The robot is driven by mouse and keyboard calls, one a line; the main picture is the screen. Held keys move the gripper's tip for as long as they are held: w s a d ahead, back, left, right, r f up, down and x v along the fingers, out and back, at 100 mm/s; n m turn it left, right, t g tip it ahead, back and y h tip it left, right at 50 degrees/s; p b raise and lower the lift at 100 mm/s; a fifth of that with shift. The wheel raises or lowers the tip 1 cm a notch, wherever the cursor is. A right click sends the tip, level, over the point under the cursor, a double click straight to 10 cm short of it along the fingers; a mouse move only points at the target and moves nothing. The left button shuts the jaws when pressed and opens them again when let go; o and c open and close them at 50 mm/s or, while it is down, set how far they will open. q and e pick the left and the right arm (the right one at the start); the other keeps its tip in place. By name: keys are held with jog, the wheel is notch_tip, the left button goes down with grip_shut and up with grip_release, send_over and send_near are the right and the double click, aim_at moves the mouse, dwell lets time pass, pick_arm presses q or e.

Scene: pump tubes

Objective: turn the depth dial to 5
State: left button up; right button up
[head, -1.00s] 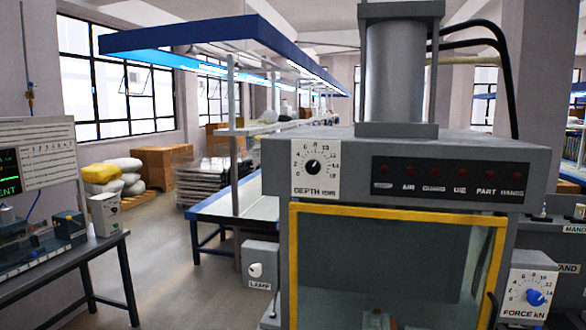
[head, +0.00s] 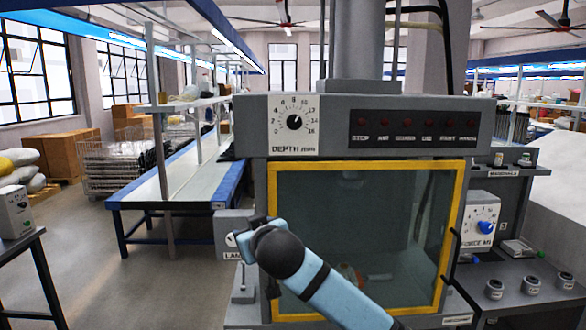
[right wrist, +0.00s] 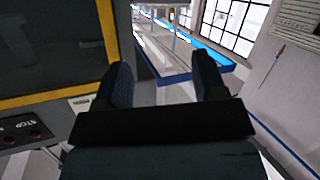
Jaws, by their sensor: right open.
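The depth dial (head: 294,122) is a black knob on a white scale plate at the upper left of the grey press head. A light mark on the knob seems to lean to the upper right; the exact reading is too small to tell. My right arm comes in from the lower right, with its gripper (head: 262,228) below the dial, in front of the lamp switch box, apart from the dial. In the right wrist view my right gripper (right wrist: 163,82) is open and empty, and the dial is not visible there. My left gripper is not in view.
The press has a yellow-framed guard window (head: 460,215) below the dial. The force box with a blue knob (head: 486,227) is at its right. A lamp box (head: 229,222) is at its left, partly hidden by my gripper. A long blue-edged bench (head: 180,185) stands behind left.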

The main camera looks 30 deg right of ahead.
jog(key=s+d+r+m+h+b, duration=0.1)
jog(key=d+r+m+h, duration=0.25)
jog(key=r, duration=0.75)
jog(key=m+h, duration=0.3)
send_near(294, 123)
jog(key=p+x, duration=0.2)
jog(key=x, duration=0.6)
jog(key=shift+w+d, duration=0.1)
jog(key=shift+d, duration=0.1)
jog(key=shift+x, duration=0.75)
jog(key=shift+c, duration=0.5)
jog(key=c, duration=0.8)
